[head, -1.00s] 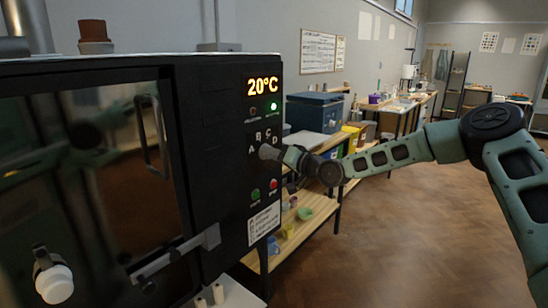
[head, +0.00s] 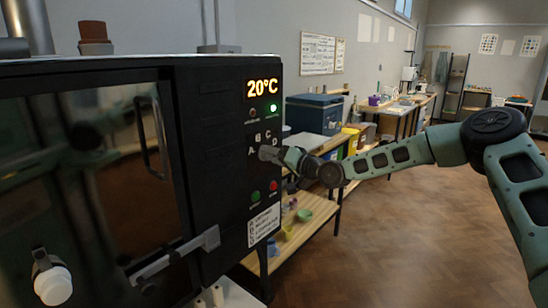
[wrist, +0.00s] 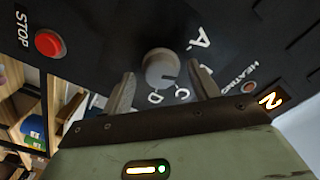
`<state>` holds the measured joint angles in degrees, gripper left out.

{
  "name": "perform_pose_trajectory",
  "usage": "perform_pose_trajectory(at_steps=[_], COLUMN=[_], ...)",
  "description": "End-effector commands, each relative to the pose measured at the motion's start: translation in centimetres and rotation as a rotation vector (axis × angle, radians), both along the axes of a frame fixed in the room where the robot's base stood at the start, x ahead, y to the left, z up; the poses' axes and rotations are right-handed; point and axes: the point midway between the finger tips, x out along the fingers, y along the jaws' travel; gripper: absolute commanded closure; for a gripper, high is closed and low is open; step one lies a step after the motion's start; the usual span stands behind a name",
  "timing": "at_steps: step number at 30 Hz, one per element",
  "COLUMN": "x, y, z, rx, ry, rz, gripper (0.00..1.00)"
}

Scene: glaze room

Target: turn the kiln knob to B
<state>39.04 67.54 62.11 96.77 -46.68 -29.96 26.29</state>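The kiln knob (wrist: 160,68) is a round grey dial on the black kiln panel (head: 222,150). In the wrist view the letters A, C and D show around it, with B partly hidden by a finger. A mark shows on its lower right rim, but I cannot tell for sure which letter it points to. My gripper (wrist: 162,80) is open, one finger on each side of the knob, with a gap to it on both sides.
The kiln display (head: 262,88) reads 20°C, with a lit green lamp (head: 273,107) below it. A red stop button (wrist: 48,43) and a green button (head: 255,196) sit below the knob. The kiln door handle (head: 152,135) is to the left. Shelves (head: 300,222) stand behind; open floor lies right.

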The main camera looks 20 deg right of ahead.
Motion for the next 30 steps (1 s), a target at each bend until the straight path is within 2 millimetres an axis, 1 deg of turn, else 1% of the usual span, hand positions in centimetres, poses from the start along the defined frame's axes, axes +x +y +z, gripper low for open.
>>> perform_pose_trajectory(at_steps=[5, 8, 11, 24, 27, 30], x=[-0.2, -0.9, -2.2, -10.5, -12.0, -13.0], y=[-0.2, -0.8, -1.8, -7.8, -8.8, -9.6], z=[0.0, 0.0, -0.1, -0.1, -0.1, 0.0], rx=[0.0, 0.0, -0.001, -0.001, 0.0, 0.0], ry=[-0.001, -0.002, -0.002, 0.0, 0.001, 0.001], rz=[-0.001, -0.001, -0.002, -0.004, -0.002, -0.002], gripper=[0.4, 0.4, 0.4, 0.4, 0.4, 0.4])
